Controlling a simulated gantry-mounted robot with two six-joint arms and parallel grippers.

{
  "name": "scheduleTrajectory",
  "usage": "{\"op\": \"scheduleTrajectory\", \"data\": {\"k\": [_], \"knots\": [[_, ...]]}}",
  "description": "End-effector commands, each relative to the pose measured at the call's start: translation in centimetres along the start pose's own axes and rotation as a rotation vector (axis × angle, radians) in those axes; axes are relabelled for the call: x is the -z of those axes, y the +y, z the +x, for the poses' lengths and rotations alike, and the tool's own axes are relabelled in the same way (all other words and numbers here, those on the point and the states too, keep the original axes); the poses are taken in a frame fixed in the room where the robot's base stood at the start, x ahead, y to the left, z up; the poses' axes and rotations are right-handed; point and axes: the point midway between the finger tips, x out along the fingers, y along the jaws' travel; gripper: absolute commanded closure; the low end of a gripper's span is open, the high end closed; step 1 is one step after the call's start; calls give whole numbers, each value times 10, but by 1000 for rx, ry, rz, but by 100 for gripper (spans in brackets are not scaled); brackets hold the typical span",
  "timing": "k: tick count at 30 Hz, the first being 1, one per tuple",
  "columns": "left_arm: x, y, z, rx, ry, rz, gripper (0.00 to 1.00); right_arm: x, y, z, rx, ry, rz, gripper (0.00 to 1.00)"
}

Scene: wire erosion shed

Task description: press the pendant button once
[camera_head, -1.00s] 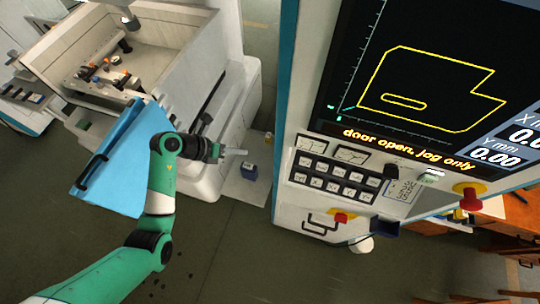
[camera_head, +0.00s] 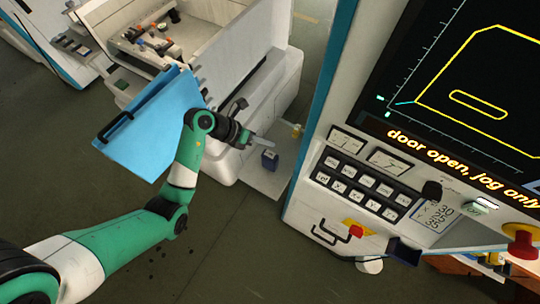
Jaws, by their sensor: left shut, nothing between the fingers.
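The control console (camera_head: 300,215) fills the right side, with a screen above several dark keys (camera_head: 360,183). Its panel also has a pale green button (camera_head: 476,209), a red mushroom knob (camera_head: 522,240) at the right edge and a red button on yellow (camera_head: 354,226) low on the front. I cannot tell which of these, if any, is the pendant button. My left gripper (camera_head: 262,140) is shut and empty, left of the console, near the white machine's base. It appears apart from the console. My right gripper is out of view.
A blue door-like panel (camera_head: 152,125) stands behind my left arm, beside the open white machine tank (camera_head: 215,40). A small dark blue box (camera_head: 270,159) sits on a pale plinth below the gripper. A black handle (camera_head: 330,233) juts from the console's front.

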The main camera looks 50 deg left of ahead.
Motion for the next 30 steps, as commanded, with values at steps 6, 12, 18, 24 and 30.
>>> {"op": "scheduleTrajectory", "data": {"k": [6,12,18,24,30], "knots": [[16,16,22,0,0,0,100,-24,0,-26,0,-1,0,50],[24,24,33,0,-1,0,100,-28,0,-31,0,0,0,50],[24,25,34,0,-1,1,100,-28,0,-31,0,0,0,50],[24,24,34,0,-1,1,100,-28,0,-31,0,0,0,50],[24,25,34,0,-1,1,100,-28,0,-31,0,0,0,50]]}}
